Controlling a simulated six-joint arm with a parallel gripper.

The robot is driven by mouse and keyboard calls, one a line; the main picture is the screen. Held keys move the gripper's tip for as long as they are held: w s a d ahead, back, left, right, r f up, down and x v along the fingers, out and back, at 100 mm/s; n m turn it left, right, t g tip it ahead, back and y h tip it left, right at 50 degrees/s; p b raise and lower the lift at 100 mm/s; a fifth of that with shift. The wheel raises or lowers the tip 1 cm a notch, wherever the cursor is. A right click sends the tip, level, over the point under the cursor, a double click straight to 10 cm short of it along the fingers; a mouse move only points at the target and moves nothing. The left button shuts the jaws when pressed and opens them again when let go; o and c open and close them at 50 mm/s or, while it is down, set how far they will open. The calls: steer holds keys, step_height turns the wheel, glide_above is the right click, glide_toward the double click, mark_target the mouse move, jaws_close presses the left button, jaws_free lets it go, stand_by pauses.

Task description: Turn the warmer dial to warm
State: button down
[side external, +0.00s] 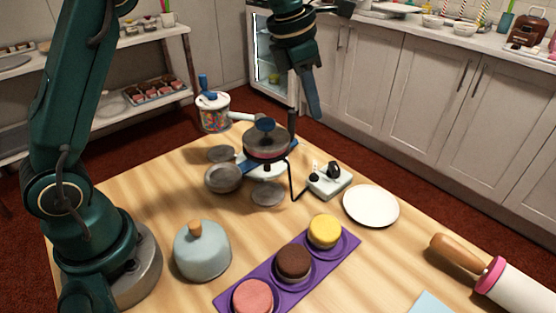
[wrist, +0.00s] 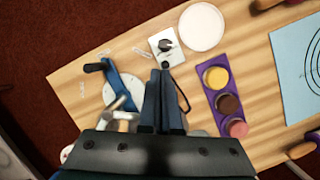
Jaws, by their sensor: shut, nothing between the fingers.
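The warmer dial is a black knob (side external: 333,170) on top of a small white box (side external: 327,187) on the wooden table. In the wrist view, the knob (wrist: 166,45) sits on the white box (wrist: 157,38) just beyond my fingertips. Its markings are too small to read. My gripper (side external: 314,113) is shut and empty, pointing down, above the table and apart from the dial. Its two fingers lie together in the wrist view (wrist: 165,73). A black cable (side external: 292,182) runs from the box toward the stand with a round pan (side external: 267,145).
A white plate (side external: 371,206) lies right of the box. A purple tray (side external: 291,263) with three round cakes lies in front. A blue-grey dome (side external: 202,252) stands front left. Table around the box's front is bare.

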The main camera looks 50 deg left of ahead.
mark_target(334, 169)
steer(key=shift+g, duration=0.5)
steer(key=x, duration=1.3)
steer(key=shift+s+a+f, duration=0.1)
steer(key=shift+a+f, duration=0.1)
steer(key=shift+a, duration=0.05)
